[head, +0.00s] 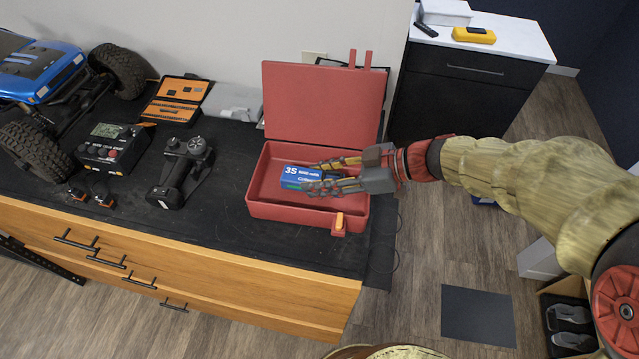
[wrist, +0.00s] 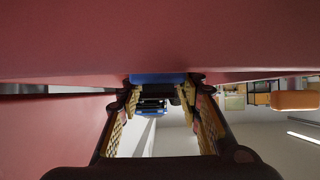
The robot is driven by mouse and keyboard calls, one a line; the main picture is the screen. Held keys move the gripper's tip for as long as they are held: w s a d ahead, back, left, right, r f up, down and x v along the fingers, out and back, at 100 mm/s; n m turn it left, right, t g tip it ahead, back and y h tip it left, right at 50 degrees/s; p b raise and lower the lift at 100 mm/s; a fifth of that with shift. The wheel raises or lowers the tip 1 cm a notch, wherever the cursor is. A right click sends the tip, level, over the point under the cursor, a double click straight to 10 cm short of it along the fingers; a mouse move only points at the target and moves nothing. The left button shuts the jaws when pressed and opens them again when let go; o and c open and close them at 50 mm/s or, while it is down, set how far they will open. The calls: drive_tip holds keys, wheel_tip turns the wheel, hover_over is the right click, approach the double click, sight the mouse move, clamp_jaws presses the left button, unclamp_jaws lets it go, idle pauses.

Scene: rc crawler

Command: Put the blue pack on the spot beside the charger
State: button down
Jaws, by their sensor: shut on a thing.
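The blue pack (head: 292,172), marked "3S", is in the open red case (head: 266,211) on the black bench top. My gripper (head: 311,177) reaches into the case from the right, with one finger along each side of the pack, and is shut on it. In the wrist view, the pack (wrist: 158,79) shows as a blue strip between the fingertips (wrist: 159,96). I cannot tell whether the pack touches the case floor. The charger (head: 112,148), a dark box with a small screen and buttons, stands on the left of the bench. No marked spot is clear beside it.
The case's raised lid (head: 322,104) stands behind the pack, and its walls surround it. A black transmitter (head: 180,172) stands between case and charger. A blue crawler (head: 40,70) and an orange tool case (head: 178,100) are at the back left. Bare bench lies left of the red case.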

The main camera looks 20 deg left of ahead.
drive_tip(key=shift+f+b, duration=0.6)
drive_tip(key=shift+f, duration=0.55)
drive_tip(key=shift+f+b, duration=0.25)
drive_tip(key=shift+b, duration=0.25)
drive_tip(key=c, duration=1.2)
unclamp_jaws()
drive_tip(key=shift+c, duration=0.2)
drive_tip(key=p, duration=0.2)
drive_tip(key=shift+r+p, duration=0.25)
drive_tip(key=shift+p, duration=0.15)
